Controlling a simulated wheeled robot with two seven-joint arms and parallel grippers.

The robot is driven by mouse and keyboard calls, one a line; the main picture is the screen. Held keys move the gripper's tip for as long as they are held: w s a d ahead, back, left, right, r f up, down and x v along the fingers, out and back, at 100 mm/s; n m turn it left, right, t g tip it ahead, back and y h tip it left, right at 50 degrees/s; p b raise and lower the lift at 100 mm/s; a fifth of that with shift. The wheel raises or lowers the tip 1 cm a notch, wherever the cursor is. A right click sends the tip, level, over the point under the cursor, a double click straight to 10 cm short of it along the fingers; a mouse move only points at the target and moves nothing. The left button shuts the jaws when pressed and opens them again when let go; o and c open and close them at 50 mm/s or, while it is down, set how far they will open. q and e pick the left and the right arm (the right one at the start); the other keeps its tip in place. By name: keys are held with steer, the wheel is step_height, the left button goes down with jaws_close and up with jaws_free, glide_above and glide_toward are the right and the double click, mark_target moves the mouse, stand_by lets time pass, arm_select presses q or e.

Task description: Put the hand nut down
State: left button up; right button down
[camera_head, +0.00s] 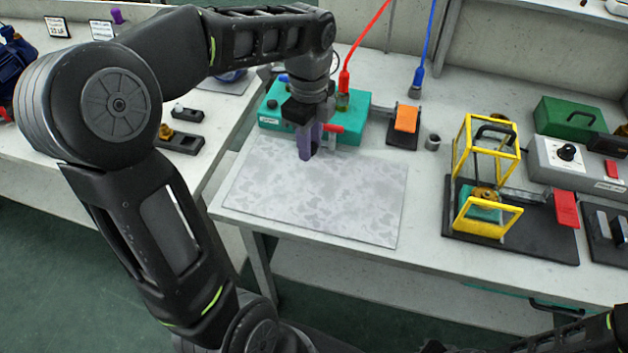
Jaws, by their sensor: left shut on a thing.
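My left gripper (310,148) points down over the back part of the grey mottled mat (330,205), in front of the teal box. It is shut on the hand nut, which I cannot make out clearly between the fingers. I cannot tell how far the fingertips are above the mat. The visible part of the mat is bare. My right gripper is not in view; only part of my right arm shows at the bottom right.
The teal box (350,130) with a red lever stands close behind the gripper. A yellow guard frame (462,150) on a black base stands right. An orange-topped clamp (406,118) and a small grey cylinder (432,142) stand behind the mat. Red and blue cables hang at the back.

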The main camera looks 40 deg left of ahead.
arm_select(q)
glide_above(311, 183)
step_height(311, 183, down, 6)
stand_by(0.3)
steer(key=shift+f, duration=1.9)
steer(key=shift+f, duration=0.2)
steer(key=o, duration=1)
steer(key=shift+r, duration=0.1)
step_height(311, 183, up, 12)
steer(key=shift+r, duration=0.15)
